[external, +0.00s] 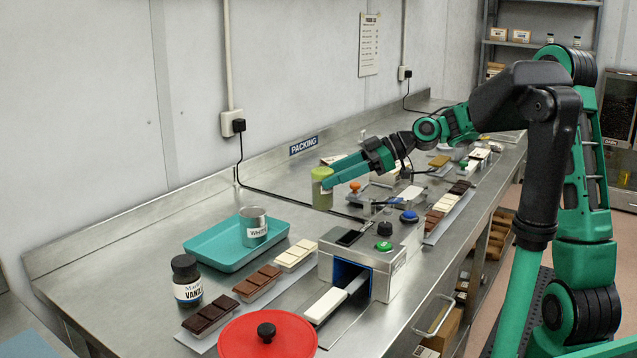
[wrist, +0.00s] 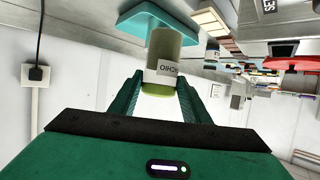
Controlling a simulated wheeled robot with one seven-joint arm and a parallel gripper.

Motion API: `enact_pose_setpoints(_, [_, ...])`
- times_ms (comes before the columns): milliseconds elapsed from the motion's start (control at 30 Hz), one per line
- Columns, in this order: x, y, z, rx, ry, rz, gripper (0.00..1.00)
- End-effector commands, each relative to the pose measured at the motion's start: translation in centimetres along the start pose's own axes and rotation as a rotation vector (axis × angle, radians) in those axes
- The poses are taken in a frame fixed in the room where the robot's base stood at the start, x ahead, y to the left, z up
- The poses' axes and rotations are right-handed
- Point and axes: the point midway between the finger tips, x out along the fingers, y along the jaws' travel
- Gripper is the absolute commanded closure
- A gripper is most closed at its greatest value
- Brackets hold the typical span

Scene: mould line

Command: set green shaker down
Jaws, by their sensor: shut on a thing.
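The green shaker (external: 322,190) has a pale green lid and stands upright at the tips of my gripper (external: 330,180). In the wrist view, which is upside down, the shaker (wrist: 168,55) sits between the two fingers of my gripper (wrist: 160,88), with a white label ending in "CHIO". My gripper is shut on it. The shaker is over the steel counter, behind the grey machine; I cannot tell whether its base touches the surface.
A teal tray (external: 205,262) with a white-labelled tin (external: 253,232) lies left of the shaker. The grey machine (external: 395,255) with green and blue buttons stands in front. Chocolate bars (external: 257,283), a dark vanilla bottle (external: 186,285) and a red lid (external: 268,340) are nearer.

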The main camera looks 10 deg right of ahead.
Motion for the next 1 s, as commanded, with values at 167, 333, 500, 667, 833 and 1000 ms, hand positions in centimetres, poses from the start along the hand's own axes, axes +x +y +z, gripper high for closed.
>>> enact_pose_setpoints(167, [4.3, 2.3, -2.3, -0.021, 0.003, -0.036, 0.82])
enact_pose_setpoints(333, [7.2, 3.7, -3.8, -0.027, 0.005, -0.051, 0.82])
enact_pose_setpoints(500, [8.0, 4.9, -3.6, -0.027, 0.005, -0.054, 0.82])
enact_pose_setpoints(667, [7.1, 7.3, -1.4, -0.026, 0.005, -0.053, 0.82])
enact_pose_setpoints(833, [6.2, 10.0, 1.2, -0.027, 0.006, -0.054, 0.82])
enact_pose_setpoints(1000, [5.3, 12.5, 3.5, -0.027, 0.005, -0.053, 0.82])
